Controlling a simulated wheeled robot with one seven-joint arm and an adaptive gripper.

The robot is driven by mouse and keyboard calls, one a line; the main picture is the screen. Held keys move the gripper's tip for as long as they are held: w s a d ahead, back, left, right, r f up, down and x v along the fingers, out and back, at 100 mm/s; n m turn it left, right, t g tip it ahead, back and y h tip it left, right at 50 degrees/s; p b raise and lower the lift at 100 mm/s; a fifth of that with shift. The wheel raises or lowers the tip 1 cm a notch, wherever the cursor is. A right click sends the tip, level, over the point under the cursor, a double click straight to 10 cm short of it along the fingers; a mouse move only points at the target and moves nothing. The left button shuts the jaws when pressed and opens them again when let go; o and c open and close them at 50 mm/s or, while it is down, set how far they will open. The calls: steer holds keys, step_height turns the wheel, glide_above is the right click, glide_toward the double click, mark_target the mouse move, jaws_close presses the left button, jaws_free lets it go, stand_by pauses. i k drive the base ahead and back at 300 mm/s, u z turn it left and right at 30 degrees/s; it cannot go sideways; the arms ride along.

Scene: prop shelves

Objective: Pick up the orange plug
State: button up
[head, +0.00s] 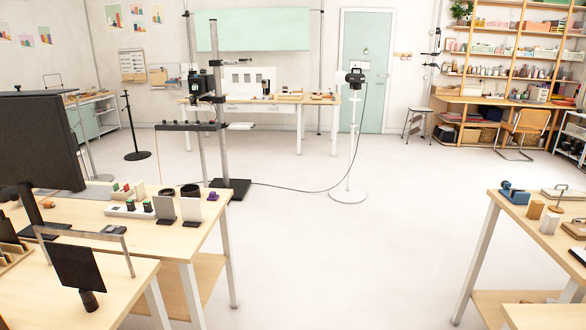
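I cannot make out an orange plug in the head view. On the left table (215,215), a white power strip (117,211) carries small dark plugs (131,206) with green marks. Small red and green pieces stand behind the strip, too small to identify. My gripper is not in view.
The left table also bears a black monitor (40,140), grey upright panels (191,209) and a purple piece (212,197). The right table (480,235) holds a blue dispenser (515,193) and small blocks. Open floor lies between them. A white stand (350,150) trails a cable.

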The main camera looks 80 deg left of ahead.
mark_target(46, 204)
steer(key=u, duration=2.55)
steer(key=i, duration=6.15)
steer(key=u, duration=2.55)
steer(key=i, duration=0.15)
steer(key=u, duration=0.05)
